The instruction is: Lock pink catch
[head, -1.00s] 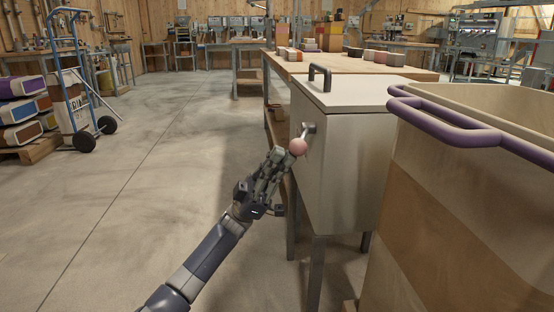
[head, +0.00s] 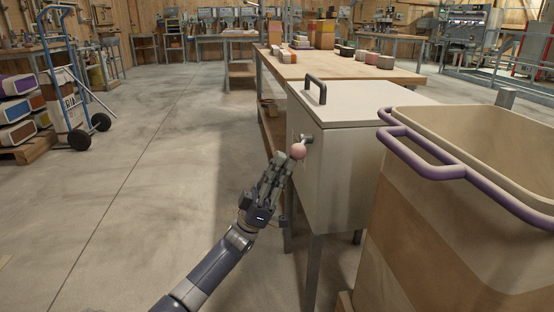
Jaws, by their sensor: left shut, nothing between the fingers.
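The pink catch shows as a pink ball knob (head: 298,152) on a short metal lever at a bracket (head: 306,138) on the left side of a pale metal box (head: 345,165). The box has a flat lid (head: 355,100) that lies closed, with a dark handle (head: 316,88) on top. My left gripper (head: 285,160) is shut and empty, its fingertips right beside the knob. I cannot tell whether they touch it. My right gripper does not show.
A large tan bin (head: 440,230) with a purple rail handle (head: 425,150) stands close on the right. A wooden bench (head: 345,72) with coloured blocks is behind the box. A blue hand truck (head: 75,90) stands at the left. The concrete floor (head: 140,170) is clear.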

